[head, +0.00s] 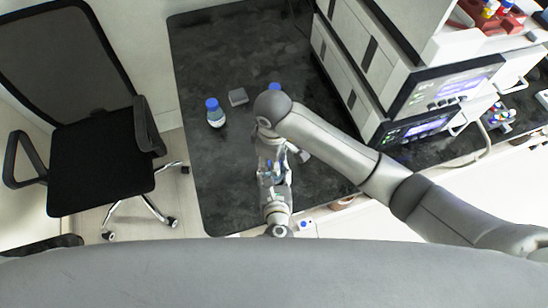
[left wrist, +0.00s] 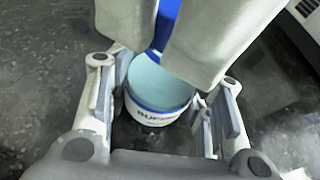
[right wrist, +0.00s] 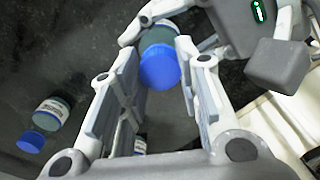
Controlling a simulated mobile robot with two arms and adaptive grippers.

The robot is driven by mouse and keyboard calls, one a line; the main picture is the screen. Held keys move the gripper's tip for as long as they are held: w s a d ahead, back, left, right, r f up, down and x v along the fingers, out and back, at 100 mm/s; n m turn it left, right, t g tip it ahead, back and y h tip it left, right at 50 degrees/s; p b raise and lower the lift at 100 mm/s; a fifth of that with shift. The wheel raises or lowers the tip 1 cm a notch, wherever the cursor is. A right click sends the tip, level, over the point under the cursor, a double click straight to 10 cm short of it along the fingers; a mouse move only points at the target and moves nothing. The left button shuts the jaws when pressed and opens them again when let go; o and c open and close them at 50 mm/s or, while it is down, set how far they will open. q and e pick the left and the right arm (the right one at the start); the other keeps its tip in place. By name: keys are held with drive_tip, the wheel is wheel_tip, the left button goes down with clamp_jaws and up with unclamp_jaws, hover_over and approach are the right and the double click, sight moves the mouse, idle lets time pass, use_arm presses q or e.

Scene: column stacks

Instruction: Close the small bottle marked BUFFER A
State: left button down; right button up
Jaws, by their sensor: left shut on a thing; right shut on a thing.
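The small bottle (left wrist: 153,112) stands between my left gripper's fingers in the left wrist view, with the start of "BUFFER" readable on its white label; the rest is hidden. My left gripper (left wrist: 163,78) is shut on its body. My right gripper (right wrist: 158,62) is shut on a blue cap (right wrist: 160,68), which is lined up with the bottle in the right wrist view. In the left wrist view the cap (left wrist: 167,24) shows between the right fingers, over the bottle. I cannot tell whether it is seated on the neck. In the head view the arms largely hide both.
Another blue cap (head: 275,87) shows behind my right arm. Instruments (head: 365,60) stand at the right. A chair (head: 95,130) is left of the bench.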

drive_tip(key=shift+a+r+m, duration=0.15)
drive_tip(key=shift+a+m, duration=0.2)
drive_tip(key=shift+m, duration=0.55)
drive_tip(key=shift+d+m, duration=0.4)
drive_tip(key=o, duration=0.7)
drive_tip(key=shift+d, duration=0.1)
drive_tip(key=shift+c, duration=0.2)
drive_tip(key=shift+r, duration=2.05)
drive_tip(key=shift+c, duration=0.3)
